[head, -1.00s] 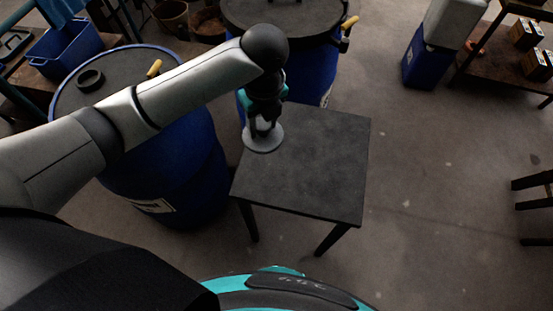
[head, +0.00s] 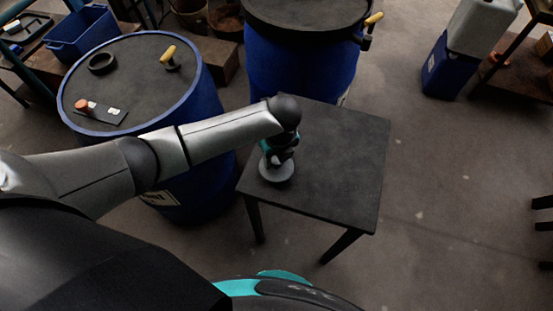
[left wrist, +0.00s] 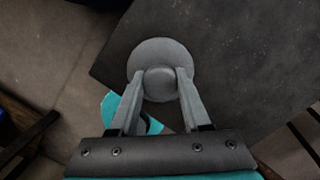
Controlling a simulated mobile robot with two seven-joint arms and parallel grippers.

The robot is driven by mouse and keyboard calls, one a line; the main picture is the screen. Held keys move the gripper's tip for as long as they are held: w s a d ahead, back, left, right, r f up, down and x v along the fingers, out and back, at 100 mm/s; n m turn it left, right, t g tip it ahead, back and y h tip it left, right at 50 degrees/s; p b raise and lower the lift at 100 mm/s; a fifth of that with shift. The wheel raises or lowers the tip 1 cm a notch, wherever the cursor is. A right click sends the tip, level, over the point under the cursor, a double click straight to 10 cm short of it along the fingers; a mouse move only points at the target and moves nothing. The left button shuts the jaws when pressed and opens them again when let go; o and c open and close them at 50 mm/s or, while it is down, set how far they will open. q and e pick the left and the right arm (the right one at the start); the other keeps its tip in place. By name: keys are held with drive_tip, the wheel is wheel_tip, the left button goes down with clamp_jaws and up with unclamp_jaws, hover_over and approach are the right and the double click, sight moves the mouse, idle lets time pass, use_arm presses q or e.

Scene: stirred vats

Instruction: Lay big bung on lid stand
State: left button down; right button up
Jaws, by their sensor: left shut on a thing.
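The big bung (head: 276,173) is a grey disc with a round knob on top. My left gripper (head: 274,160) is shut on its knob, above the left part of the dark square lid stand (head: 330,165). In the left wrist view the bung (left wrist: 162,52) sits between the two fingers (left wrist: 160,85), with part of the disc near the stand's edge (left wrist: 230,60). I cannot tell whether the disc touches the stand top. My right gripper is not in view.
A blue vat (head: 205,100) with a dark lid stands left of the stand, carrying a black ring (head: 102,63), a yellow-handled thing (head: 170,57) and a small dark plate (head: 101,111). Another blue vat (head: 300,68) stands behind. The stand's right part is bare.

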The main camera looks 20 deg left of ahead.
use_arm(q)
drive_tip(key=shift+f, duration=0.1)
drive_tip(key=shift+c, duration=1.8)
unclamp_jaws()
wheel_tip(320, 180, up, 12)
drive_tip(key=s+d+p, duration=0.1)
drive_tip(key=p, duration=0.3)
